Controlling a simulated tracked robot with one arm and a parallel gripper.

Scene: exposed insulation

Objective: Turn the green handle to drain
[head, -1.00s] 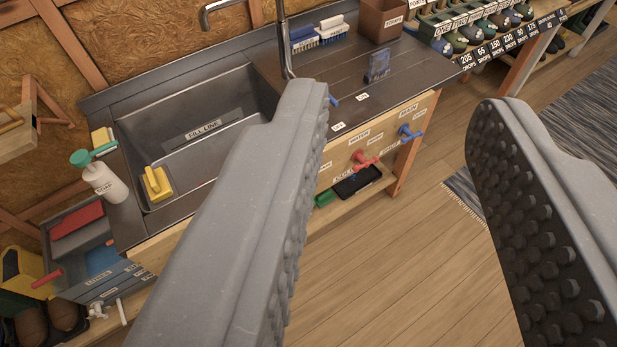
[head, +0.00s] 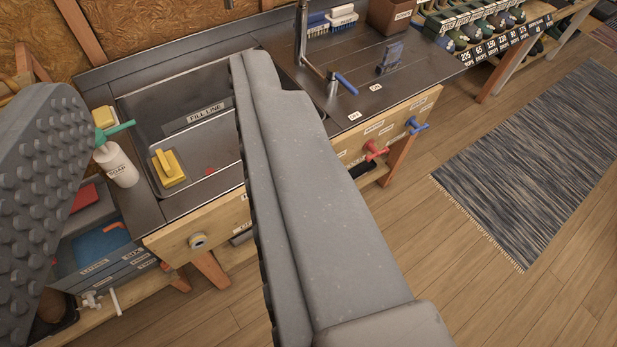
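No green handle can be made out; my right finger hides part of the sink's wooden front panel. A red handle (head: 375,150) and a blue handle (head: 417,126) stick out of that panel, right of the finger. Labels sit above them, too small to read surely. The metal sink (head: 205,140) lies behind and between my fingers, with a yellow sponge (head: 168,168) and a fill line label (head: 197,114). My gripper (head: 155,95) is open and empty, its ridged fingers wide apart, in front of the sink.
A soap bottle (head: 118,163) with a green pump stands left of the sink. A faucet (head: 303,50) with a blue lever (head: 345,83) rises behind my right finger. A round knob (head: 198,240) is on the front panel. Floor and a striped rug (head: 530,150) are clear at right.

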